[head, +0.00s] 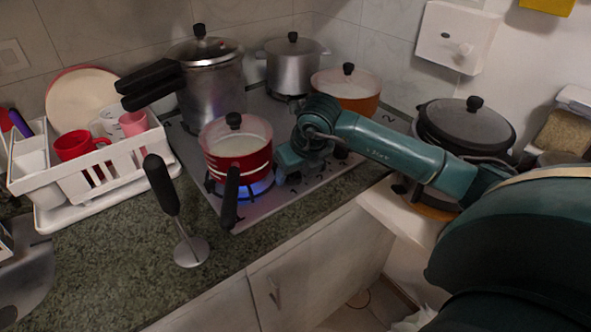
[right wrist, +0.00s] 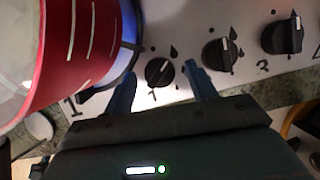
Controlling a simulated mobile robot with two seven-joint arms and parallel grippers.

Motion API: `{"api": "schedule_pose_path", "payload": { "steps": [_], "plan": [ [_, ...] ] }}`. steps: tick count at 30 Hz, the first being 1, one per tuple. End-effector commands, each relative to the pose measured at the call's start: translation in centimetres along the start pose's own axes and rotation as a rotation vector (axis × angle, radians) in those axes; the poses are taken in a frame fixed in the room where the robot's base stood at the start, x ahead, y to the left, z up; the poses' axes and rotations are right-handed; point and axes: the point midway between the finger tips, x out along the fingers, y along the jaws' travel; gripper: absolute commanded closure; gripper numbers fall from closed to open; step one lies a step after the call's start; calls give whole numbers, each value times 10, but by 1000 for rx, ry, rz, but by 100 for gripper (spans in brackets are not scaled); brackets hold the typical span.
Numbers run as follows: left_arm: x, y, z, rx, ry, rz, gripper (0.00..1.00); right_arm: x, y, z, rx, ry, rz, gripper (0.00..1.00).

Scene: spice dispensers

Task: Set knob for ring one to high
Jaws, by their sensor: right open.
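My right gripper (head: 282,172) is at the front right of the red pot, low over the stove (head: 265,210). In the right wrist view its two blue fingers (right wrist: 160,88) are apart, with the nearest black knob (right wrist: 159,72) between or just beyond their tips; contact cannot be told. That knob has a white pointer line, tilted in the picture. Two more black knobs (right wrist: 219,53) (right wrist: 283,37) stand in a row to the right. The red pot (head: 236,160) sits on a burner with a blue flame (head: 258,187). My left gripper is out of view.
Two steel pots (head: 210,85) (head: 293,68) and an orange pot (head: 347,92) stand further back on the stove. The red pot's black handle (head: 231,195) juts forward.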

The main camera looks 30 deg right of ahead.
Motion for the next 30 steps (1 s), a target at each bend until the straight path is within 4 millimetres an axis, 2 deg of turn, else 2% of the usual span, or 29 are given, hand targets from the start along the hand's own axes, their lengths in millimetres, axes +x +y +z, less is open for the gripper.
{"api": "schedule_pose_path", "payload": {
  "steps": [6,10,24,30],
  "plan": [
    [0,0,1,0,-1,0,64,-1,0,0,-1,1,0,43],
    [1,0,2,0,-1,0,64,-14,0,0,-1,-2,0,43],
    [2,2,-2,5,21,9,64,-110,0,0,-1,-4,-1,43],
    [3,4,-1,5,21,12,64,-129,0,0,-1,0,0,43]
  ]
}}
